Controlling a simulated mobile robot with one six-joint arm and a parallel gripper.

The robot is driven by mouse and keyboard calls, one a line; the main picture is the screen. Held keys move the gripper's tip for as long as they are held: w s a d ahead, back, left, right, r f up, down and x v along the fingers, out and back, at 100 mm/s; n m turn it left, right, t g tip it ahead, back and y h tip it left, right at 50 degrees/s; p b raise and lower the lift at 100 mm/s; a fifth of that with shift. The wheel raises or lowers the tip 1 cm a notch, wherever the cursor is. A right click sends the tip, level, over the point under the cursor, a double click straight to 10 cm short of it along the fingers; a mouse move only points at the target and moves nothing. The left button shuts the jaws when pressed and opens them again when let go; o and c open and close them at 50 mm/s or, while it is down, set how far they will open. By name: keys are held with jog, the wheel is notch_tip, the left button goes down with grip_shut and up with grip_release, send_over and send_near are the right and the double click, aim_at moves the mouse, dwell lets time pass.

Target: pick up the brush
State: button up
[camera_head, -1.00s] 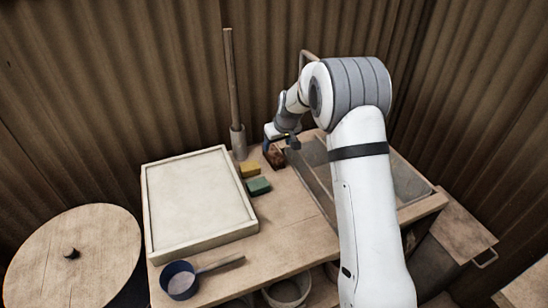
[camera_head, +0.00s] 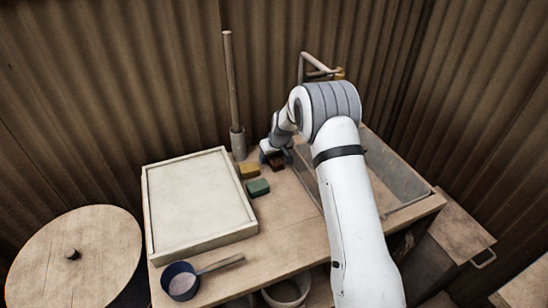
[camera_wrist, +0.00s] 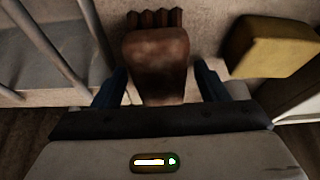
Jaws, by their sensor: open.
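The brush (camera_head: 278,163) is a reddish-brown block at the back of the bench, partly hidden by my wrist in the head view. In the wrist view the brush (camera_wrist: 157,60) lies straight ahead, with a row of dark bristle tufts or ridges at its far end. My gripper (camera_wrist: 160,78) is open, with one blue finger on each side of the brush. Small gaps seem to remain at the sides; contact is unclear. In the head view my gripper (camera_head: 268,157) is low over the bench, its fingertips hard to make out.
A yellow block (camera_head: 249,170) lies close beside the brush, and shows at the right in the wrist view (camera_wrist: 273,47). A green block (camera_head: 258,187) is nearer. A pale framed tray (camera_head: 193,248) is left, a clear-walled basin (camera_head: 400,180) right. A pole in a holder (camera_head: 237,143) stands behind.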

jog(key=shift+f, duration=0.15)
jog(key=shift+b, duration=0.3)
jog(key=c, duration=1.1)
